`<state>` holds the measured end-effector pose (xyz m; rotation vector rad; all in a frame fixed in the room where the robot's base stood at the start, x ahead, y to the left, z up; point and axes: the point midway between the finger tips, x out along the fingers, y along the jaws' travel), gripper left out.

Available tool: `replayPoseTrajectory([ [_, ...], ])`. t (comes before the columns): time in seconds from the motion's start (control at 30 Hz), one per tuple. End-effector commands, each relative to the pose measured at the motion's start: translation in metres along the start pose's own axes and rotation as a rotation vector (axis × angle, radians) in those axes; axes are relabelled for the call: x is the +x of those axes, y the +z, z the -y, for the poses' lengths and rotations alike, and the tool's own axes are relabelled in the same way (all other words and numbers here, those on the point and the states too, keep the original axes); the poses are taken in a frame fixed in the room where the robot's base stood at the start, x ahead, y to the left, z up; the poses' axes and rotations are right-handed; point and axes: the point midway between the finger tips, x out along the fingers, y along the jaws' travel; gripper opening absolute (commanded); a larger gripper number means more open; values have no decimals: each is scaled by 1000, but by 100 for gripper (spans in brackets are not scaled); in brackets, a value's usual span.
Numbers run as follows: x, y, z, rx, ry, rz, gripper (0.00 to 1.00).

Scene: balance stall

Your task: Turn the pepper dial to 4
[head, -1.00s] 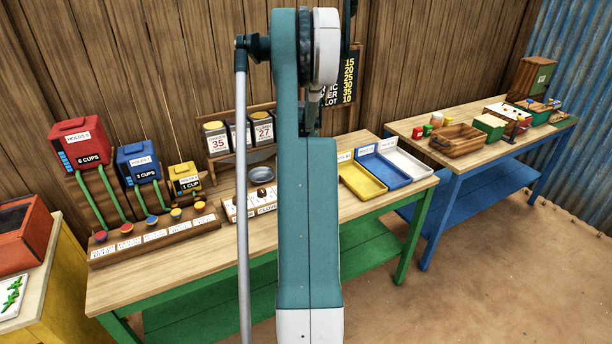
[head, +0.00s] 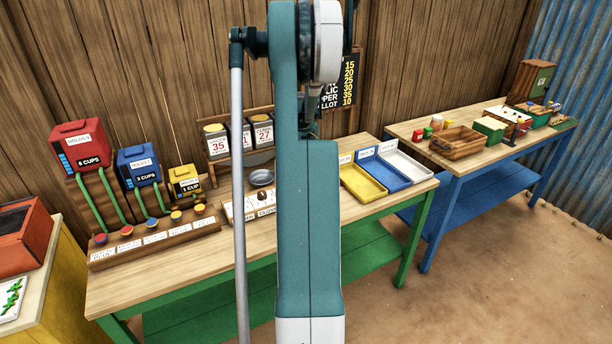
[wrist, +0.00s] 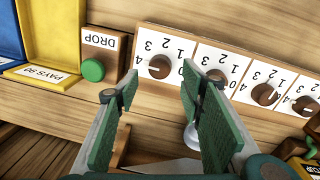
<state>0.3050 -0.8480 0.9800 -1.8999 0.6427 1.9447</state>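In the wrist view, a wooden panel carries a row of brown round dials on white number plates, with figures upside down. The leftmost dial (wrist: 159,67) lies between and beyond my fingertips, with a pale mark on its face. A second dial (wrist: 217,78), a third (wrist: 265,94) and a partly cut-off one (wrist: 306,106) follow to the right. No name is readable there, so I cannot tell which is pepper. My gripper (wrist: 160,88) is open, its green pads apart and empty. In the head view the dial panel (head: 229,210) is partly hidden behind my arm, which also hides my gripper.
A green button (wrist: 93,70) under a DROP sign sits left of the dials. Yellow (head: 362,184), blue (head: 385,174) and white (head: 407,164) trays stand on the green-legged table. A metal bowl (head: 262,178) stands behind the panel.

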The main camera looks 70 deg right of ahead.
Motion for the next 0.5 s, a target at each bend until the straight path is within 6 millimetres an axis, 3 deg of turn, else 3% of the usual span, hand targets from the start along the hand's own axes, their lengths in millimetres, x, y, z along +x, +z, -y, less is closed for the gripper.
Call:
replayPoseTrajectory([
  [0.3,-50,0,0,0,0,0,39],
  [0.5,-68,0,0,0,0,0,39],
])
